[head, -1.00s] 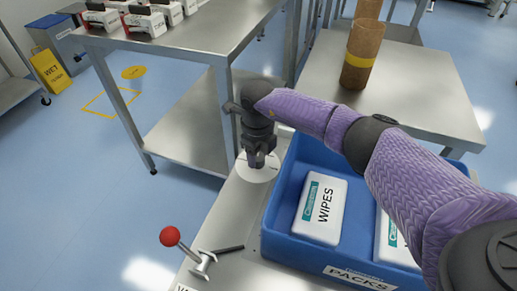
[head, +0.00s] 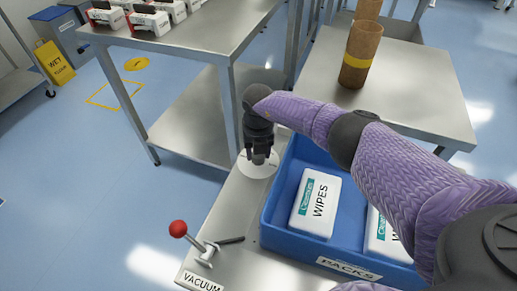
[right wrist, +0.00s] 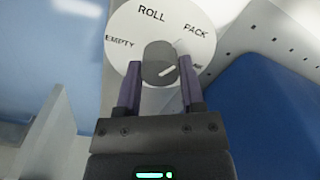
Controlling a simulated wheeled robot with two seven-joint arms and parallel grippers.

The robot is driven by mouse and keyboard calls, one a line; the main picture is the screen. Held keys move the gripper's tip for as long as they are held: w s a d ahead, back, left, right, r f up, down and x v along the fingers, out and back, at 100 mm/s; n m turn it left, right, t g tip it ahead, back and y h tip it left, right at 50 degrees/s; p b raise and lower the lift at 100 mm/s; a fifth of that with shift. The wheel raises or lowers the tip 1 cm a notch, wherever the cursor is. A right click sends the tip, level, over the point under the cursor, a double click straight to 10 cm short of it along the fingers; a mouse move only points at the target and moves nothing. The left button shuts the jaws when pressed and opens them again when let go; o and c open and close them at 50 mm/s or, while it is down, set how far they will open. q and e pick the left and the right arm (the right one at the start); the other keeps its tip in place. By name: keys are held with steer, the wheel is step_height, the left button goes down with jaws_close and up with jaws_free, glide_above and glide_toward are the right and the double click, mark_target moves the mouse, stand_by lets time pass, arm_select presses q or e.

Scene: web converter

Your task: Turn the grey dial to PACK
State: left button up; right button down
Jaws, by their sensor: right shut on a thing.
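The grey dial (right wrist: 160,63) is a round knob with a white pointer line, on a white disc (right wrist: 122,22) printed EMPTY, ROLL, PACK and a small partly hidden word at the right. The pointer line slants up and right, roughly between PACK and that small word. My right gripper (right wrist: 158,82) is shut on the dial, one finger on each side. In the head view my right gripper (head: 259,158) points down at the white disc (head: 258,170) on the steel surface and hides most of the dial. My left gripper is not in view.
A blue bin (head: 268,229) marked PACKS holds white WIPES packs (head: 315,203) right beside the disc. A red-knobbed lever (head: 178,229) marked VACUUM stands at the front left. A steel table (head: 440,95) with brown rolls (head: 360,55) is behind.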

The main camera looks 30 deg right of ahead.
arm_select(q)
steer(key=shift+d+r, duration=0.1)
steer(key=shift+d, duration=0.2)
arm_select(e)
steer(key=shift+m, duration=0.3)
steer(key=shift+c, duration=1.1)
jaws_free()
steer(key=shift+r, duration=0.1)
step_height(320, 180, up, 6)
steer(key=p, duration=0.3)
steer(key=shift+w, duration=0.1)
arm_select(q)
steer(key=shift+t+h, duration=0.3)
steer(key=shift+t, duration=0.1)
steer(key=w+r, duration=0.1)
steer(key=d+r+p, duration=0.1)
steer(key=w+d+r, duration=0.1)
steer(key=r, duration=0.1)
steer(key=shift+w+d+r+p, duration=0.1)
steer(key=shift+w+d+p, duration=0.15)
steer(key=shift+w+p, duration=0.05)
arm_select(e)
step_height(320, 180, up, 4)
steer(key=shift+f, duration=0.1)
